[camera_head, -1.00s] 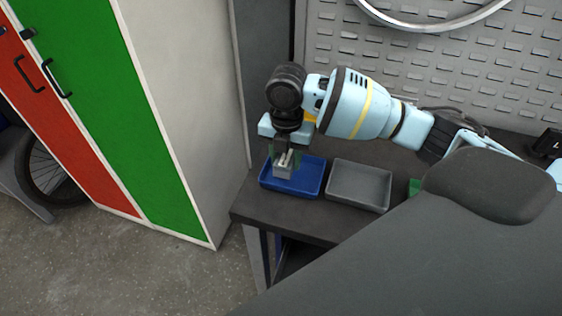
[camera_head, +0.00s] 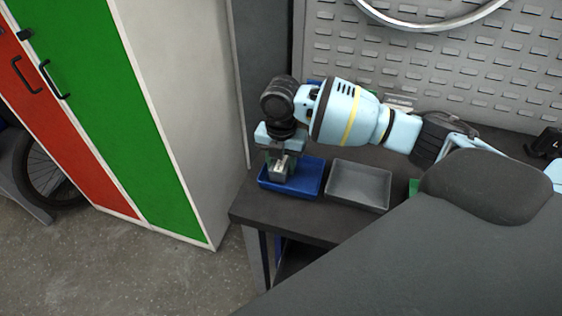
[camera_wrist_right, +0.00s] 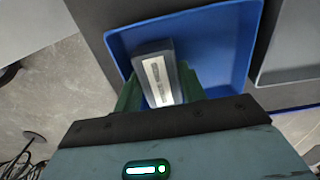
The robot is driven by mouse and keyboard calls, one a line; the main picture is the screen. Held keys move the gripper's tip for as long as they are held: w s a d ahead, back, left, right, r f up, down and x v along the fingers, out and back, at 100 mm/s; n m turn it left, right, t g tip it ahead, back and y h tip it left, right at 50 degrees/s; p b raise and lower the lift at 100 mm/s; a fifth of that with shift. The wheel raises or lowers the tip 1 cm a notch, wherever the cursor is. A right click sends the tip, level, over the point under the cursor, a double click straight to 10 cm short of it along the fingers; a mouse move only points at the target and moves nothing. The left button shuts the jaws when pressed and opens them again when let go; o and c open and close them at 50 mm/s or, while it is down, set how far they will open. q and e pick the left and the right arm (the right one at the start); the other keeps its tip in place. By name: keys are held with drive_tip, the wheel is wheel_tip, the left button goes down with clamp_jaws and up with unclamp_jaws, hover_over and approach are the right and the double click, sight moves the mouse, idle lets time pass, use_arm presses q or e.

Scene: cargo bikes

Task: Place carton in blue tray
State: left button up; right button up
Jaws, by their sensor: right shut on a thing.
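The carton is a small dark grey box with a pale label; it shows in the head view (camera_head: 278,175) and the right wrist view (camera_wrist_right: 151,50). My right gripper (camera_head: 279,163) points down and is shut on it. In the wrist view the green fingers grip its two sides. The carton is over the left part of the blue tray (camera_head: 308,184), within its outline. The tray's blue wall also shows in the wrist view (camera_wrist_right: 247,40). I cannot tell whether the carton touches the tray floor. My left gripper is not in view.
A grey empty tray (camera_head: 359,186) stands just right of the blue tray on the dark bench (camera_head: 300,212). A tall cabinet with a green door (camera_head: 95,90) stands left of the bench.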

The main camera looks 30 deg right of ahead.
sight(281, 163)
drive_tip(key=shift+f, duration=0.1)
drive_tip(key=o, duration=0.8)
wheel_tip(281, 163, up, 12)
drive_tip(key=shift+r+p, duration=0.15)
drive_tip(key=shift+p, duration=0.3)
